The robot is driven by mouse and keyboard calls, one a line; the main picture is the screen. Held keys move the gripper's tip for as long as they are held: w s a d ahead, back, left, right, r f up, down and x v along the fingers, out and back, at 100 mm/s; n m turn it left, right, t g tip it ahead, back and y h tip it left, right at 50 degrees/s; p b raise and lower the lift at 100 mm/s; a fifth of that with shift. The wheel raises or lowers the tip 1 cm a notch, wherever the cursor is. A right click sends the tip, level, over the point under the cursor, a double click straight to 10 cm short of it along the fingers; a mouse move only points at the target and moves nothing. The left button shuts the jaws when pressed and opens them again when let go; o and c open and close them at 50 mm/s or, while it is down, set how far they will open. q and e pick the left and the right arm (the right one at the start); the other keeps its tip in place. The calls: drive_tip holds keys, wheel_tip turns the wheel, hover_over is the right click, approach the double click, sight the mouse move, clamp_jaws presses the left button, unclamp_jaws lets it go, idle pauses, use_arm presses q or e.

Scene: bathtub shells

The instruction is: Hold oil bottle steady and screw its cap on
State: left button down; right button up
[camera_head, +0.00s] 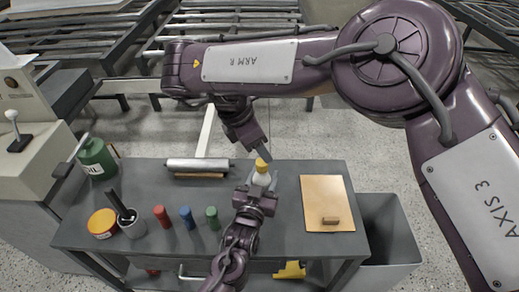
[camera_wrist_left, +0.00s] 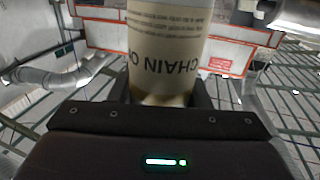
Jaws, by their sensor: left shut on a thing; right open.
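The oil bottle (camera_head: 261,179) is pale with a printed label and stands upright in my left gripper (camera_head: 260,184) above the bench's front middle. In the left wrist view the bottle (camera_wrist_left: 165,45) fills the space between the jaws of my left gripper (camera_wrist_left: 160,98), with "CHAIN O" readable upside down. A yellow cap (camera_head: 261,165) shows at the bottle's top; I cannot tell how firmly it sits. My right gripper (camera_head: 257,150) is open just above the cap, fingers pointing down; I cannot tell whether they touch it.
The grey bench (camera_head: 130,260) holds a green canister (camera_head: 97,158), a yellow-orange tin (camera_head: 102,223), a cup of tools (camera_head: 131,224), red, blue and green cylinders (camera_head: 186,217), a roll (camera_head: 199,165) and a tan board (camera_head: 326,190) with a small block. A grey bin (camera_head: 390,235) stands right.

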sight(262, 162)
drive_tip(key=shift+c, duration=0.4)
drive_tip(key=n, duration=0.2)
drive_tip(key=n+y, duration=0.1)
drive_tip(key=n, duration=0.2)
drive_tip(key=shift+w+d+r+g, duration=0.15)
drive_tip(key=shift+d+g, duration=0.05)
drive_tip(key=shift+g, duration=0.1)
drive_tip(key=n, duration=0.2)
drive_tip(key=n+y, duration=0.1)
drive_tip(key=n, duration=0.3)
drive_tip(key=shift+w+d+r+n, duration=0.1)
drive_tip(key=shift+r+n, duration=0.2)
drive_tip(key=shift+r, duration=0.05)
drive_tip(key=n, duration=0.2)
drive_tip(key=n+y, duration=0.1)
drive_tip(key=n, duration=0.1)
drive_tip(key=r+n, duration=0.1)
drive_tip(key=n, duration=0.1)
drive_tip(key=shift+g, duration=0.4)
drive_tip(key=n, duration=0.2)
drive_tip(key=r+n+y, duration=0.1)
drive_tip(key=n, duration=0.2)
drive_tip(key=shift+f, duration=0.1)
drive_tip(key=shift+f, duration=4)
drive_tip(key=shift+c, duration=0.2)
